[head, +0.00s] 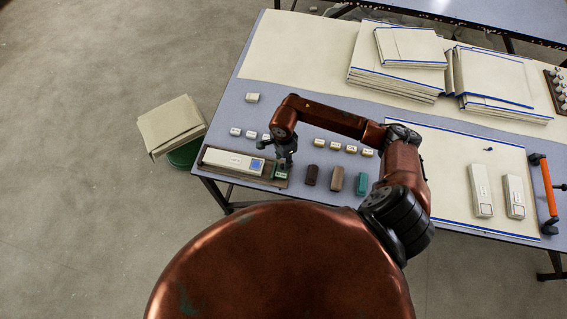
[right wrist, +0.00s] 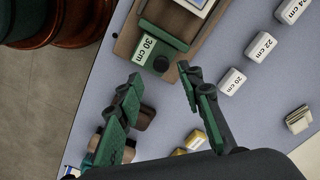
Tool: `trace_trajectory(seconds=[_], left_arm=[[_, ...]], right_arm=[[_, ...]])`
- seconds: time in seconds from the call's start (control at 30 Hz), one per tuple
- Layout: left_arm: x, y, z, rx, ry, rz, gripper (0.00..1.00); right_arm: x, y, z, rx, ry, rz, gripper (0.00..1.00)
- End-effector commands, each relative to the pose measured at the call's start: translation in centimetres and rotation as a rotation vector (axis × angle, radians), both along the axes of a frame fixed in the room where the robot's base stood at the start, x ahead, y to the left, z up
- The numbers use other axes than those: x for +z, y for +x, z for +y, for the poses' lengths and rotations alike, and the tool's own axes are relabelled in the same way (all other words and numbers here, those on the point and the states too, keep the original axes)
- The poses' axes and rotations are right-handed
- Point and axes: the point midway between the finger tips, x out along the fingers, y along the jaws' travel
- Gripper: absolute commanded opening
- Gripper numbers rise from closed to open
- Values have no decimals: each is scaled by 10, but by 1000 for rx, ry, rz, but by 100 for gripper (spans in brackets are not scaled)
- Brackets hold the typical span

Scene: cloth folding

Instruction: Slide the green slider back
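The green slider (head: 281,173) sits at the right end of a brown wooden board (head: 208,166) near the table's front edge. In the right wrist view the slider (right wrist: 176,38) carries a white "30 cm" label and a dark round knob on its near side. My right gripper (head: 286,161) is over that end of the board, and partly covers the slider in the head view. In the right wrist view its two green-padded fingers (right wrist: 160,76) are spread apart, with nothing between them, just short of the knob. My left gripper is not in view.
A long white box with a blue square (head: 232,160) lies on the board. Small labelled white blocks (head: 235,132) stand behind it. Brown, tan and green blocks (head: 337,178) stand to the right, with yellow-topped ones (head: 335,146) behind. Cloth stacks (head: 395,70) lie at the back.

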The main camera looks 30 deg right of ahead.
Motion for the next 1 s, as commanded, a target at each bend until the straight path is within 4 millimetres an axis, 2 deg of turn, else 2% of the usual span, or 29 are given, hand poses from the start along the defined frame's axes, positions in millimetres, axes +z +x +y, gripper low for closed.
trace_trajectory(seconds=[0.03, 0.2, 0.4, 0.6, 1.0], left_arm=[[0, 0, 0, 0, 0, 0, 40], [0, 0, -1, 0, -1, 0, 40], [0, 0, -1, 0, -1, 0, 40], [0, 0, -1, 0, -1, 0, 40], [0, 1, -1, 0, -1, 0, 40]], right_arm=[[13, 2, -1, 2, -2, -4, 34], [48, 1, -1, 0, -2, -3, 34], [75, 0, -1, -1, -1, 0, 34], [83, 0, 0, 0, -1, 2, 34], [83, 0, 0, -1, -1, 2, 34]])
